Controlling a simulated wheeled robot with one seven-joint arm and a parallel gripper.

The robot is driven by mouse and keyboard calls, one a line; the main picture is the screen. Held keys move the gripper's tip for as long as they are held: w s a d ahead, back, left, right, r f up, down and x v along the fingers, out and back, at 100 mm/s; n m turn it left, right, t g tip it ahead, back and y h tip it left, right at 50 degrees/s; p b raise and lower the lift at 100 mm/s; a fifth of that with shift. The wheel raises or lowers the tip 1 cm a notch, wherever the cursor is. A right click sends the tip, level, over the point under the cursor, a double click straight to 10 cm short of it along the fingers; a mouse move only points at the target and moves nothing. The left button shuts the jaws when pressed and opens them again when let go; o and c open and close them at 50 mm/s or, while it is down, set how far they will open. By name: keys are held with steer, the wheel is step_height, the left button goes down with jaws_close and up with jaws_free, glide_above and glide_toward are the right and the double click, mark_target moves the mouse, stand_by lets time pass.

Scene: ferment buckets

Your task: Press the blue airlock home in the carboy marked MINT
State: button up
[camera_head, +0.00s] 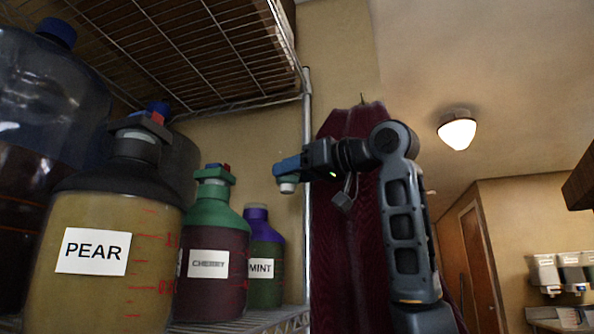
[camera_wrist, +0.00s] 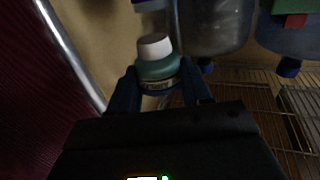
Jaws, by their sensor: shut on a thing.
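The carboy marked MINT (camera_head: 266,268) stands at the right end of the shelf row, upright, with a green body and a purple neck. No airlock shows on its neck (camera_head: 257,212). My gripper (camera_head: 287,172) is above and to the right of that neck, apart from it, with its blue fingers reaching left. In the wrist view the fingers (camera_wrist: 157,93) are shut on a blue-green piece with a pale tip, which I take for the airlock (camera_wrist: 158,67). In the head view only its whitish lower end (camera_head: 287,188) shows below the fingers.
The carboy marked CHERRY (camera_head: 209,285), with a green neck, and the larger PEAR carboy (camera_head: 113,215) stand left of MINT. A wire shelf (camera_head: 200,45) hangs overhead. A metal post (camera_head: 307,200) is close beside my gripper. A dark red curtain-like cloth (camera_head: 345,250) hangs behind my arm.

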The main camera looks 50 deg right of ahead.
steer(key=shift+w+f+p, duration=0.2)
steer(key=shift+w+p, duration=0.4)
steer(key=shift+w, duration=1.65)
steer(key=shift+w, duration=0.35)
steer(key=shift+w+f+p, duration=0.2)
steer(key=shift+w+p, duration=0.6)
steer(key=shift+w, duration=0.95)
steer(key=shift+f, duration=1.1)
stand_by(2.5)
